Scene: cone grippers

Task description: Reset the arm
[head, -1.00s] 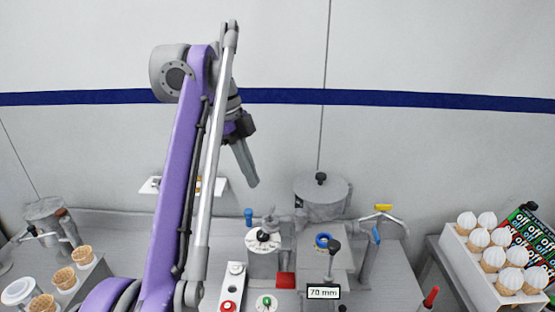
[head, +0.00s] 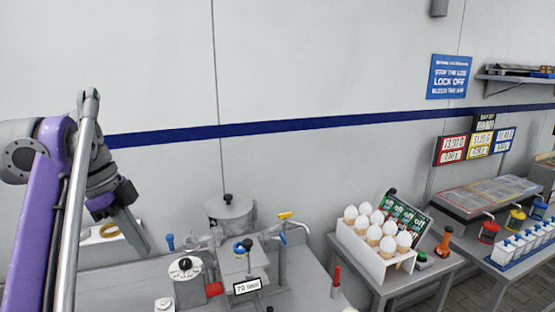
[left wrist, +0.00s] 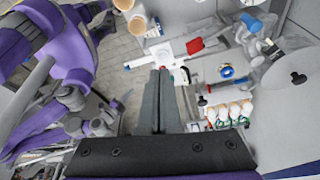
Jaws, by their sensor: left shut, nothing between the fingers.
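My left arm, purple and grey, rises at the left of the head view. Its left gripper (head: 140,240) hangs downward, above the left part of the grey bench (head: 120,288). In the left wrist view the left gripper (left wrist: 162,75) shows two grey fingers pressed together, with nothing between them. The fingers point toward the bench area with a white lever plate and a red block (left wrist: 195,45). My right gripper is not in the head view.
A machine with a lidded grey cylinder (head: 230,215), a black-knobbed dial (head: 185,265) and a "70 mm" sign (head: 247,286) stands on the bench. To the right, a white holder (head: 368,255) carries several filled cones. Price signs (head: 478,143) and a blue notice (head: 449,77) hang on the wall.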

